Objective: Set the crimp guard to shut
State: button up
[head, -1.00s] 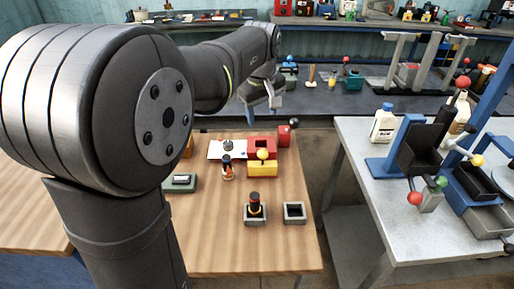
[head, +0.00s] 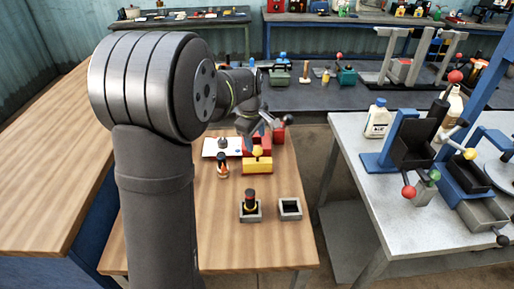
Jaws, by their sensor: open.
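I cannot tell for sure which fixture carries the crimp guard. On the wooden table, a red block fixture (head: 263,148) stands behind a yellow block (head: 258,166) with a yellow ball knob (head: 257,151). A smaller red block (head: 279,137) with a black ball knob (head: 288,118) stands at its back right. My gripper (head: 259,124) is open and empty, just above and behind the red fixture. It partly hides the fixture's back, and I cannot tell whether it touches anything. The guard's position cannot be made out.
A white sheet (head: 214,147) and a small dark-and-orange bottle (head: 223,166) lie left of the blocks. Two grey square holders (head: 290,209) stand in front, the left one holding a dark bottle (head: 250,199). The right-hand table (head: 350,150) carries a blue lever stand (head: 376,162).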

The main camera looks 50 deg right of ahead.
aim_at(257, 148)
jog(key=f, duration=0.2)
jog(key=d+f, duration=0.1)
jog(key=f, duration=0.2)
jog(key=shift+w+f, duration=0.1)
